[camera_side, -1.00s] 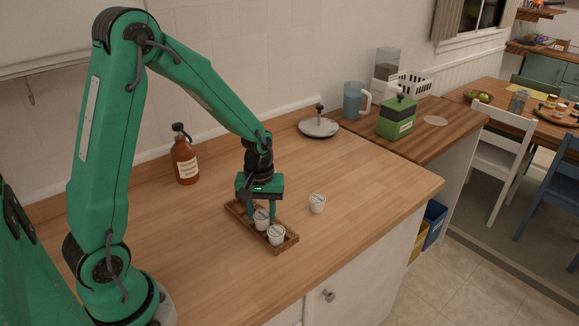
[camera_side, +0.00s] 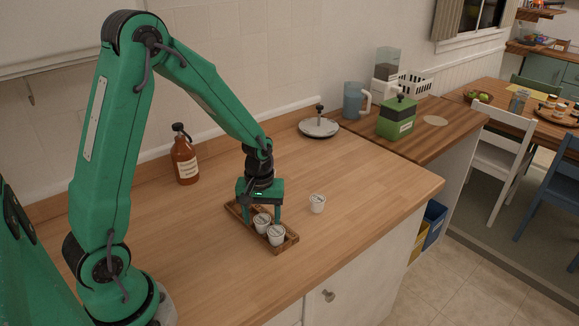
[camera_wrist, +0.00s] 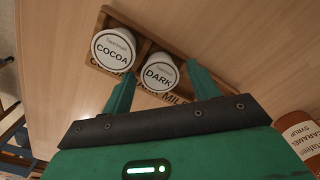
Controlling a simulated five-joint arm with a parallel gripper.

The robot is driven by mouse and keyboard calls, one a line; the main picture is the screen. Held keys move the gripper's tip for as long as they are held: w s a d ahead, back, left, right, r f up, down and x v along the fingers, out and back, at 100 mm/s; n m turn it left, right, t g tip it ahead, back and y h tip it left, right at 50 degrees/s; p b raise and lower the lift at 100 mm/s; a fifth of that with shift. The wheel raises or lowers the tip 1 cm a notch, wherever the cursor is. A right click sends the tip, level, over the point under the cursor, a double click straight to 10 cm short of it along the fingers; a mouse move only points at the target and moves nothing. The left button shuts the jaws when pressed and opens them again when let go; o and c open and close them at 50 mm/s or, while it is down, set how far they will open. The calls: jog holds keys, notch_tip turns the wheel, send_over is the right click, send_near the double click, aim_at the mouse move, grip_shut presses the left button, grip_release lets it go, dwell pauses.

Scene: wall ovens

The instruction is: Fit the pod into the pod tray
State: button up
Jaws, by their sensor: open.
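The pod tray (camera_side: 288,246) is a narrow wooden tray on the counter, with lettering along its edge, partly covered in the wrist view (camera_wrist: 140,25). Two white pods sit in it: the COCOA pod (camera_wrist: 114,48) at one end and the DARK pod (camera_wrist: 160,73) beside it. In the side view these are the front pod (camera_side: 277,235) and the one behind it (camera_side: 262,222). My gripper (camera_side: 262,218) is open above the tray, its fingers (camera_wrist: 160,90) apart on either side of the DARK pod. My gripper partly hides the tray's far end. Another white pod (camera_side: 317,203) stands on the counter, right of the tray.
A brown syrup bottle (camera_side: 185,158) stands behind left, and also shows in the wrist view (camera_wrist: 303,136). A round metal plate with a knob (camera_side: 319,127) lies at the back. A green box (camera_side: 396,119) and blue jug (camera_side: 354,101) stand farther right. The counter's front right is clear.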

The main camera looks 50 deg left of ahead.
aim_at(262, 219)
jog(key=shift+r, duration=0.2)
notch_tip(262, 219, up, 12)
dwell(0.6)
jog(key=shift+r, duration=0.1)
dwell(0.5)
jog(key=s+d+r+m+t, duration=0.2)
jog(key=s+d+r+m, duration=0.1)
jog(key=s, duration=0.4)
jog(key=s+d+r+m+t, duration=0.3)
jog(key=s+r+m, duration=0.3)
jog(key=s, duration=0.1)
jog(key=shift+r+t, duration=0.15)
jog(key=shift+t, duration=0.15)
